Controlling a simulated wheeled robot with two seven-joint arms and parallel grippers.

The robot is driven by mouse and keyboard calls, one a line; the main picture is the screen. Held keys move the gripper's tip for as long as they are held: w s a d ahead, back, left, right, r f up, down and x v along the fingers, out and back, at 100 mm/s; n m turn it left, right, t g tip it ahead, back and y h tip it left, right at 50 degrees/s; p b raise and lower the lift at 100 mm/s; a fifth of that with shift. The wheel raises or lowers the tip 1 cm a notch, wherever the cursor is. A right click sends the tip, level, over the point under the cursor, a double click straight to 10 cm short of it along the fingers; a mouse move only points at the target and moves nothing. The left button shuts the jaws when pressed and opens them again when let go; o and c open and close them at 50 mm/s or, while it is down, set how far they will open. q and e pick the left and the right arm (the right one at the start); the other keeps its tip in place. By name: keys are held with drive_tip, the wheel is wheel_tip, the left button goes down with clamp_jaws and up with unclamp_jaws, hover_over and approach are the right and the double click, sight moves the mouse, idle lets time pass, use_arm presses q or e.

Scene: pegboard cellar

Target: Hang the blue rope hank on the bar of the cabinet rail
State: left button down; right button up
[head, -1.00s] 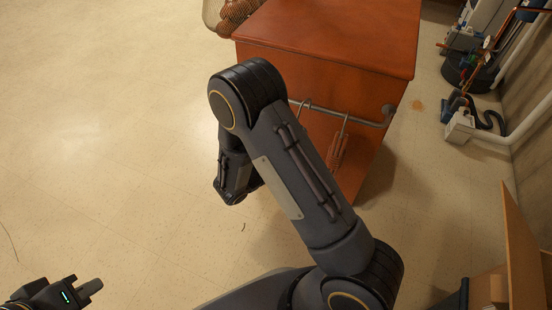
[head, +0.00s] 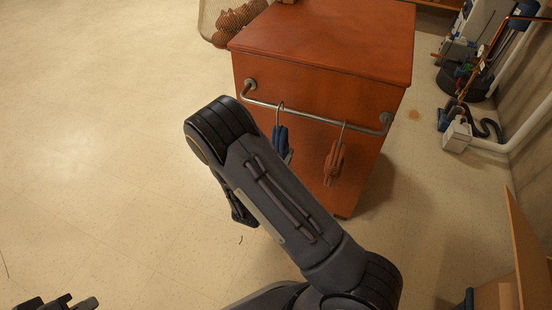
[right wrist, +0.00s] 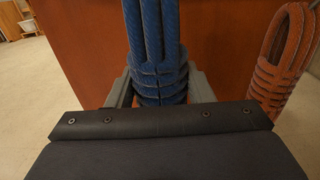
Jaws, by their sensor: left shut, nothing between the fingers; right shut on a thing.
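The blue rope hank (head: 281,139) hangs upright below a metal hook at the bar (head: 320,118) of the cabinet rail. The hook's top meets the bar in the head view; I cannot tell whether it bears on it. In the right wrist view my right gripper (right wrist: 160,93) is shut on the wrapped lower part of the blue rope hank (right wrist: 152,35). My left gripper (head: 78,303) is shut and empty at the bottom left, far from the cabinet.
An orange-brown rope hank (head: 334,163) hangs by its hook on the bar, right of the blue one. The cabinet (head: 330,40) is reddish wood. A mesh basket (head: 212,22) stands at its back left. Floor on the left is clear; a hose and pipe are at right.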

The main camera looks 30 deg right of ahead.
drive_tip(key=shift+w+d+f+b, duration=0.75)
drive_tip(key=shift+d+f+b, duration=0.1)
drive_tip(key=shift+f, duration=0.1)
drive_tip(key=shift+w+d+f+b, duration=0.75)
drive_tip(key=shift+d+f, duration=0.1)
drive_tip(key=shift+f, duration=0.1)
drive_tip(key=o, duration=1.2)
drive_tip(key=shift+s, duration=0.1)
drive_tip(key=shift+a, duration=0.1)
